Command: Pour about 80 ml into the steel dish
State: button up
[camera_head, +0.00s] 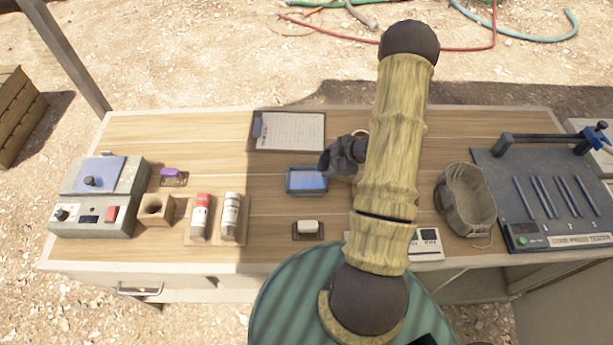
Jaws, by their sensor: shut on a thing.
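A small rectangular steel dish (291,187) stands on the wooden bench near its middle. Its inside looks bluish; I cannot tell whether that is liquid or reflected sky. My gripper (341,158) is at the dish's right edge, close to it or over it. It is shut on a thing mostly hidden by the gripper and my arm. A small pale rim (360,133) shows just behind the gripper and may be part of that held vessel. Its tilt, contents and any pouring stream cannot be made out.
A clipboard (290,131) lies behind the dish. A white block (308,227) on a dark pad and a scale-like device (428,243) are in front. Two tubes (200,215) and a hotplate-like box (100,196) stand left. A bucket (465,200) and core press tester (545,195) stand right.

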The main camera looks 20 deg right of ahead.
jog(key=shift+s+d+y, duration=0.1)
jog(key=shift+d+y, duration=0.05)
jog(key=shift+y, duration=0.15)
jog(key=shift+d+r+t+y+p, duration=0.2)
jog(key=shift+t+y+p, duration=0.25)
jog(key=shift+p, duration=0.3)
dwell(1.2)
